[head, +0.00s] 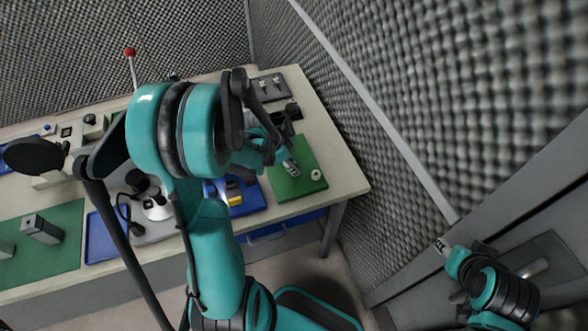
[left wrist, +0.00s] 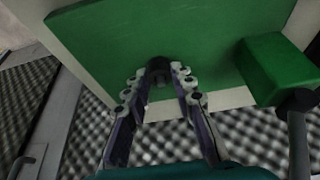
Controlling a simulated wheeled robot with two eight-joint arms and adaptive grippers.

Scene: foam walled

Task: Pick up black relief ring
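A small dark, round piece (left wrist: 159,66), likely the black relief ring, shows in the left wrist view against the green mat (left wrist: 110,45). My left gripper (left wrist: 161,74) has its fingers apart, one on each side of this piece. I cannot tell whether they touch it. In the head view my left arm covers much of the middle, and its hand is over the right-hand green mat (head: 285,189). I cannot make out the black ring there. My right gripper (head: 441,246) is at the lower right, away from the table; its fingers are too small to judge.
A pale round piece (head: 316,174) lies on the right-hand mat. A green block (left wrist: 275,68) shows in the left wrist view. A blue tray (head: 248,203) and a dark panel (head: 268,87) flank the mat. The foam wall (head: 400,110) stands close to the table's right edge.

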